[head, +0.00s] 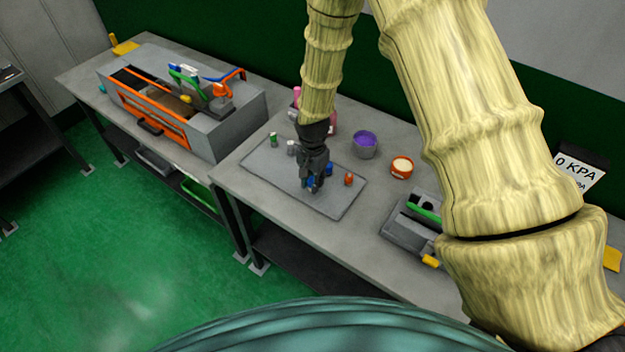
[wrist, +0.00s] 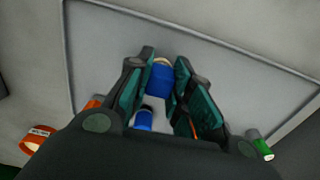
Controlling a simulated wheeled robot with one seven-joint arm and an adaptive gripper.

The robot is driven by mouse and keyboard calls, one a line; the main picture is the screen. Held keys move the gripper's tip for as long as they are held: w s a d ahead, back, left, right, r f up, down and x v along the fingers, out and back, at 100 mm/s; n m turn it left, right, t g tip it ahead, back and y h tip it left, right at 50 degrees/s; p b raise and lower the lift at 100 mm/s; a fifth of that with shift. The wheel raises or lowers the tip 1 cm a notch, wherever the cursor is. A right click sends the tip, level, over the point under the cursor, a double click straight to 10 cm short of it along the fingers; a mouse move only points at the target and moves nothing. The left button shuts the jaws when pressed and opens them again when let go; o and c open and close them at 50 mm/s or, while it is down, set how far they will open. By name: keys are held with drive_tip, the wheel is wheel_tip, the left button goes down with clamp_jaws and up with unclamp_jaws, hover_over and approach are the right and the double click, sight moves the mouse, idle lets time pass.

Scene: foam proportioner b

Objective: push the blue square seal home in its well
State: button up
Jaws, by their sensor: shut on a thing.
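My gripper (head: 314,178) points down over a grey mat (head: 258,176) on the near bench. In the wrist view its two green-padded fingers (wrist: 164,66) are closed on a blue piece (wrist: 160,82) between their tips. A second blue piece (wrist: 143,119) shows between the fingers, closer to the palm in the picture. In the head view blue (head: 328,168) shows beside the fingers. I cannot tell which blue piece is the square seal, as the fingers hide their shapes. I cannot make out its well in either view.
On the mat are a green-and-white piece (head: 273,140) and an orange piece (head: 349,179). A purple-filled tub (head: 364,144) and an orange cup (head: 401,167) stand behind. A grey fixture (head: 408,228) is at right; a large orange-trimmed machine (head: 225,125) is at left.

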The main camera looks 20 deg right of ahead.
drive_tip(key=shift+f+p, duration=0.35)
drive_tip(key=shift+f, duration=0.25)
drive_tip(key=shift+f, duration=0.25)
drive_tip(key=o, duration=0.9)
drive_tip(key=shift+o, duration=0.2)
drive_tip(key=shift+r, duration=0.1)
